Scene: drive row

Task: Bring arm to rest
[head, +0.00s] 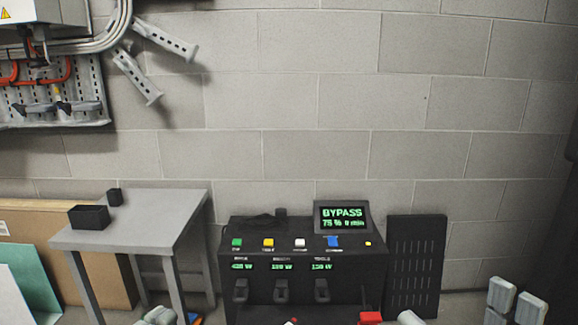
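My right gripper (515,303) shows at the lower right edge as pale grey finger pads, in front of the floor and wall. Its lower part is cut off, and I cannot tell how far apart its fingers are. Pale grey parts of my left gripper (158,316) show at the bottom left, below the grey table. Most of that gripper is outside the picture, so its opening is hidden. Nothing held is visible at either gripper.
A black control console (290,290) has coloured buttons, levers and a screen (342,217) reading BYPASS. A grey table (165,208) with two black boxes stands left. A dark slotted panel (414,265) stands right. A tool board (60,95) hangs upper left.

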